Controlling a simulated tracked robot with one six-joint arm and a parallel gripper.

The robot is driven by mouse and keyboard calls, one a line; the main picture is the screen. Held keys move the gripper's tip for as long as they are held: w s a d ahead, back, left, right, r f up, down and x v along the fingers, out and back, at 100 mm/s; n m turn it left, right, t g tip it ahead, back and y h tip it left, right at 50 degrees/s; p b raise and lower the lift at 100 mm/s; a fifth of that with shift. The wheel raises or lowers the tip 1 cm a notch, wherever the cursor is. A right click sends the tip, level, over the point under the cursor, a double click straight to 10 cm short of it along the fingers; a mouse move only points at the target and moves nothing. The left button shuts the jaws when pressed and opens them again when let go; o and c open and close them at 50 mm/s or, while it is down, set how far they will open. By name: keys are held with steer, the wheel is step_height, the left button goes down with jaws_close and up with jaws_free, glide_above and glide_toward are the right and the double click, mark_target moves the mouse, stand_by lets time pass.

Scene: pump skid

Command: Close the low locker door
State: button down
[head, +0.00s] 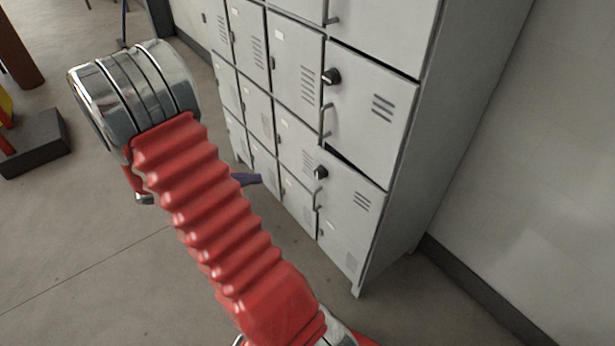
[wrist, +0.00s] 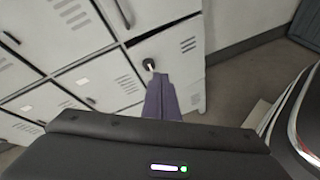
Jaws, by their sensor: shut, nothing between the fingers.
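The low locker door (head: 345,215) is the grey bottom door at the right end of the locker bank in the head view. It has a black knob (head: 320,172), a bar handle (head: 317,196) and vent slots. A dark wedge-shaped gap shows along its top edge, so it looks slightly ajar. In the wrist view the door (wrist: 180,50) is ahead, with the knob (wrist: 149,65) just beyond my fingertips. My gripper (wrist: 160,78) is shut and empty, its purple-grey fingers together. In the head view the gripper (head: 258,179) shows partly behind my red arm sleeve. Contact with the door cannot be told.
The door above (head: 370,110) has its own knob and handle and looks closed. More grey locker doors (head: 297,60) run left. A wall (head: 510,170) stands to the right. A dark block (head: 35,142) lies far left. The floor (head: 90,260) in front is clear.

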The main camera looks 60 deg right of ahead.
steer(key=d+f+n+h, duration=0.3)
steer(key=d+f+n, duration=0.1)
steer(key=f, duration=0.5)
steer(key=d+f+n+t+h, duration=0.1)
steer(key=d+f+n+h, duration=0.2)
steer(key=d+f, duration=0.4)
step_height(320, 180, down, 3)
steer(key=shift+s+f+n, duration=0.1)
steer(key=shift+s+n, duration=0.35)
steer(key=shift+n, duration=0.05)
steer(key=shift+d, duration=0.1)
steer(key=x, duration=1.4)
steer(key=shift+r, duration=0.25)
